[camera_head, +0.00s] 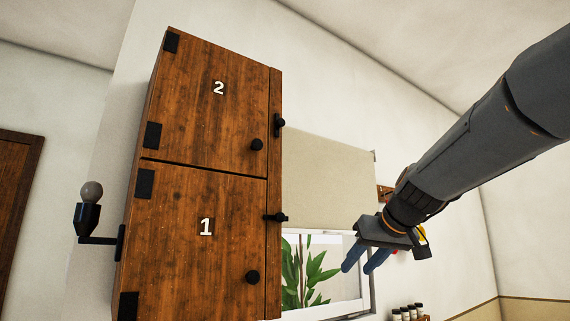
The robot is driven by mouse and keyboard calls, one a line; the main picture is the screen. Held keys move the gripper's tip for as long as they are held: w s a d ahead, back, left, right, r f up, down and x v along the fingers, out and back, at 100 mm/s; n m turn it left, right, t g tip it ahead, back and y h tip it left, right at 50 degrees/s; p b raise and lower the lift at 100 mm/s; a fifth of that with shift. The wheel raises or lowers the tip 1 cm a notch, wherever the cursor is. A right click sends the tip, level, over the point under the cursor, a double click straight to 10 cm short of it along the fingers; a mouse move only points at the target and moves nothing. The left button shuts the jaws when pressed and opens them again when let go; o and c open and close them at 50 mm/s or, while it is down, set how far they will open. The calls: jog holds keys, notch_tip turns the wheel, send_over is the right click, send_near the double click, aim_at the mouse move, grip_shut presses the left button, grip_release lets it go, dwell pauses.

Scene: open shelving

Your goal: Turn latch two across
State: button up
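A wooden cabinet has an upper door marked 2 (205,105) and a lower door marked 1 (200,235), both closed. Latch two (279,123) is a small black piece on the right frame strip beside door 2; it looks upright, along the strip. Latch one (276,217) is a similar black piece lower on the strip, and looks turned across toward door 1. My gripper (359,267) is to the right of the cabinet and lower than both latches. Its two blue fingers point down and are apart, with nothing seen between them.
Black round knobs sit on door 2 (257,144) and door 1 (253,277). A window (345,302) with a plant (306,272) and a beige blind (325,185) is behind my gripper. Small jars (408,312) stand at the bottom. A wall lamp (88,215) is left of the cabinet.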

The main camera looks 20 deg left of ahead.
jog(key=s+a+r+n+t+y, duration=0.1)
jog(key=a+r+n+y, duration=0.15)
jog(key=r, duration=0.65)
jog(key=s+a+r+n+t+y, duration=0.1)
jog(key=a+r, duration=0.3)
jog(key=r, duration=0.6)
jog(key=n+y, duration=0.4)
send_near(282, 121)
jog(key=x, duration=0.2)
jog(key=shift+m, duration=0.25)
jog(key=shift+p+x, duration=2.3)
jog(key=shift+x, duration=1.1)
grip_shut()
